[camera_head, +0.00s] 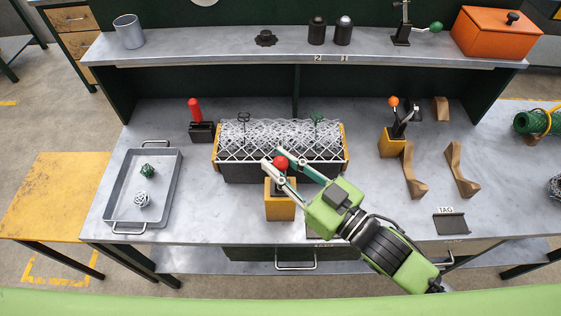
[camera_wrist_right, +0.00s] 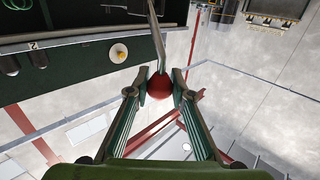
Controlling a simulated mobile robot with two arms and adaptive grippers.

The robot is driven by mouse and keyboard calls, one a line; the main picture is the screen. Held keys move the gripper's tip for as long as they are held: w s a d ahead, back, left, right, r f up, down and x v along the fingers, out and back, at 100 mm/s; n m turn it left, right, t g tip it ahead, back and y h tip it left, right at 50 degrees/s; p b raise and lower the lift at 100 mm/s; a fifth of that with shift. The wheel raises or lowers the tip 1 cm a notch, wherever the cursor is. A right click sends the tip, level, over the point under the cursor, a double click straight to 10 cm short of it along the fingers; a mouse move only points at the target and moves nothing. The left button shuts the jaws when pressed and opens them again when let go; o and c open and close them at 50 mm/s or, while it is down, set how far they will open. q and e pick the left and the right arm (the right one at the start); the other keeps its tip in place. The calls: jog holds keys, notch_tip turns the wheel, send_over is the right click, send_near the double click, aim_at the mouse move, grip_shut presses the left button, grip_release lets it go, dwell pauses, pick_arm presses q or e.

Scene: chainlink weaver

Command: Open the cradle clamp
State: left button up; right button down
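The cradle (camera_head: 238,172) is a dark trough with yellow ends (camera_head: 345,150) at the middle of the bench. It holds a piece of silvery woven chain-link mesh (camera_head: 290,136). At its front stands a toggle clamp with a yellow block (camera_head: 280,208) and a red ball knob (camera_head: 281,162). My right gripper (camera_head: 273,157) has its fingers on either side of the knob, and they appear to touch it. The knob sits between the fingertips in the wrist view (camera_wrist_right: 159,87), with a grey lever rod running up from it. The clamp's jaw is hidden. My left gripper is out of view.
A grey tray (camera_head: 112,190) with two small balls stands at left. A red-handled tool (camera_head: 195,110) is behind it. An orange-knobbed clamp (camera_head: 392,140) and brown curved pieces (camera_head: 461,170) lie at right. A shelf (camera_head: 200,45) runs above the back.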

jog(key=s+f+n+t+y+b, duration=0.1)
jog(key=s+f+n+y+b, duration=0.4)
jog(key=b, duration=1.2)
jog(key=shift+s+f+n, duration=0.6)
jog(key=shift+f+n, duration=0.6)
jog(key=shift+f, duration=0.75)
jog(key=c, duration=1.8)
grip_release()
jog(key=shift+o, duration=0.2)
jog(key=shift+a, duration=0.1)
jog(key=shift+r+t+y, duration=0.1)
jog(key=shift+t+y, duration=0.2)
